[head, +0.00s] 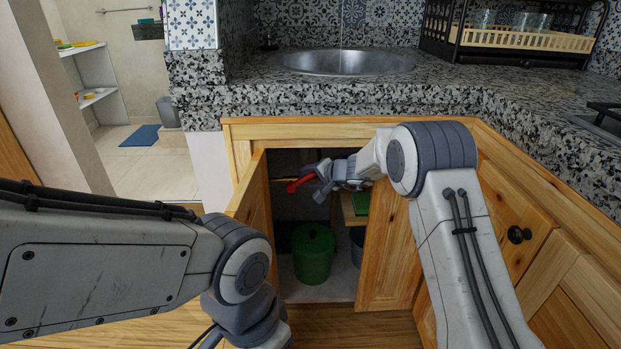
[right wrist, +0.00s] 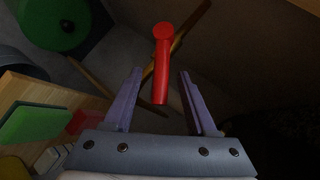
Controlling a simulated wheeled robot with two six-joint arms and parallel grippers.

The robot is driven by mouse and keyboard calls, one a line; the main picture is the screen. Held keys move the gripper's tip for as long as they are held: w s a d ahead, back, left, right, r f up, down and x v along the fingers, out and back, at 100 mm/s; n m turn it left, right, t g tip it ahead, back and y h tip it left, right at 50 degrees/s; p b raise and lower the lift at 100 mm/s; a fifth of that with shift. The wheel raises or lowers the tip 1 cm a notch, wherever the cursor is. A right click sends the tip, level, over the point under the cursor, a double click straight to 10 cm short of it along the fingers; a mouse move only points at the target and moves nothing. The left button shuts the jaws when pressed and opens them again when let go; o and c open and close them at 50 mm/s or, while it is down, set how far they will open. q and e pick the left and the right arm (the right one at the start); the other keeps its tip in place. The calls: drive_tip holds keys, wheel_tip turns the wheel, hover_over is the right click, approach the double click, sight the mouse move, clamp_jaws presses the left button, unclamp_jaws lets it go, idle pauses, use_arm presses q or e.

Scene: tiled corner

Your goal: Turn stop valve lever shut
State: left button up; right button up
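The red stop valve lever (head: 301,183) shows inside the open cabinet under the sink, at the left end of my right gripper. In the right wrist view the red lever (right wrist: 162,70) lies between the two purple fingers, with a visible gap on both sides. A thin brass-coloured pipe (right wrist: 186,30) runs behind it. My right gripper (head: 322,180) is open and reaches into the cabinet; its fingers also show in the right wrist view (right wrist: 158,85). My left arm comes in at the lower left; its gripper is out of the picture.
A green bin (head: 313,253) stands on the cabinet floor below my right gripper. A shelf (head: 352,212) with a green item is beside it. The wooden doors (head: 388,250) stand open. The granite counter (head: 300,97) and steel sink (head: 345,62) are above.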

drive_tip(key=v, duration=1)
drive_tip(key=shift+d, duration=0.2)
drive_tip(key=shift+s+r, duration=0.1)
drive_tip(key=shift+s, duration=0.05)
